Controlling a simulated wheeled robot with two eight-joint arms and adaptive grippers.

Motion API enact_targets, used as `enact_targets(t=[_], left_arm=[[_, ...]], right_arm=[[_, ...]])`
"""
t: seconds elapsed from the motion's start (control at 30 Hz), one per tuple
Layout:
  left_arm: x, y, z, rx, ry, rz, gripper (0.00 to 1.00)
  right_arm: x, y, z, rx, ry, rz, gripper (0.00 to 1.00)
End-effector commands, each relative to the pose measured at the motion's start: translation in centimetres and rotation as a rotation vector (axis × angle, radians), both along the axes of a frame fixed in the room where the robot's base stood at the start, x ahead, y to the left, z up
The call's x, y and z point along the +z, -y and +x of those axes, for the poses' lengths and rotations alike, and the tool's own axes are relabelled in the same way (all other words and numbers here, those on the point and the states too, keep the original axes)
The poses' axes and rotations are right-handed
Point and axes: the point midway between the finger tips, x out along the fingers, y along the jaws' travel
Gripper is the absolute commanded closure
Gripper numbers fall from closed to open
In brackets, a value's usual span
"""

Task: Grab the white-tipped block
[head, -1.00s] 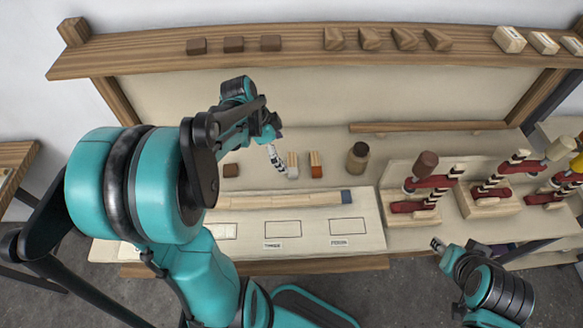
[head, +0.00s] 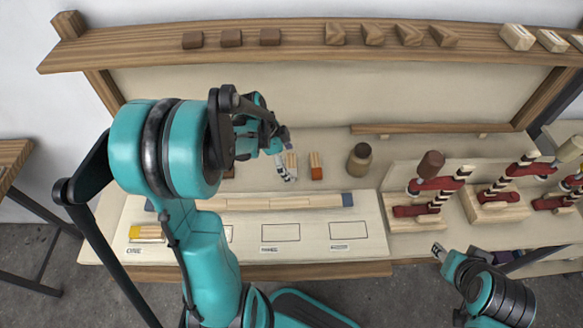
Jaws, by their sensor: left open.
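The white-tipped block (head: 291,159) stands on the bench, with pale wood showing at its top. Its lower part is partly hidden by my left gripper (head: 284,171). The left gripper is open, with its fingers pointing down right beside the block's left side; I cannot tell whether they touch it. My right gripper (head: 438,249) is low at the right, in front of the bench edge and away from the block. Its jaws are too small to read.
An orange-tipped block (head: 316,167) stands just right of the white-tipped one, with a brown jar (head: 360,160) beyond. A board with marked rectangles (head: 375,240) lies in front and holds a yellow-tipped block (head: 147,232). Red-armed stands (head: 428,215) fill the right.

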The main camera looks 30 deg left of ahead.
Motion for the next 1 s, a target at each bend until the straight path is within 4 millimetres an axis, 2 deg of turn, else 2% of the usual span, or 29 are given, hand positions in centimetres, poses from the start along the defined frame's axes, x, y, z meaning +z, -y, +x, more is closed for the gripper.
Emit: enact_targets(t=[0.03, 0.2, 0.23, 0.67, 0.77, 0.93, 1.0], left_arm=[[0.1, 0.0, 0.0, 0.000, 0.000, 0.000, 0.00], [0.1, 0.0, 0.0, 0.000, 0.000, 0.000, 0.45], [0.1, 0.0, 0.0, 0.000, 0.000, 0.000, 0.50], [0.6, 0.0, 0.0, 0.000, 0.000, 0.000, 0.50], [1.6, 0.0, 0.0, 0.000, 0.000, 0.000, 0.50], [4.4, 0.0, -0.1, 0.001, 0.000, 0.000, 0.50], [5.3, 0.7, -1.2, 0.000, -0.001, 0.000, 0.50]], right_arm=[[0.1, 0.0, 0.0, 0.000, 0.000, 0.000, 0.60], [0.1, 0.0, 0.0, 0.000, 0.000, 0.000, 0.60], [0.1, 0.0, 0.0, 0.000, 0.000, 0.000, 0.60], [0.3, 0.0, 0.0, 0.000, 0.000, 0.000, 0.60], [0.9, 0.0, 0.0, 0.000, 0.000, 0.000, 0.60], [2.3, 0.0, 0.0, 0.000, 0.000, 0.000, 0.60], [2.8, 0.0, 0.0, 0.000, 0.000, 0.000, 0.60]])
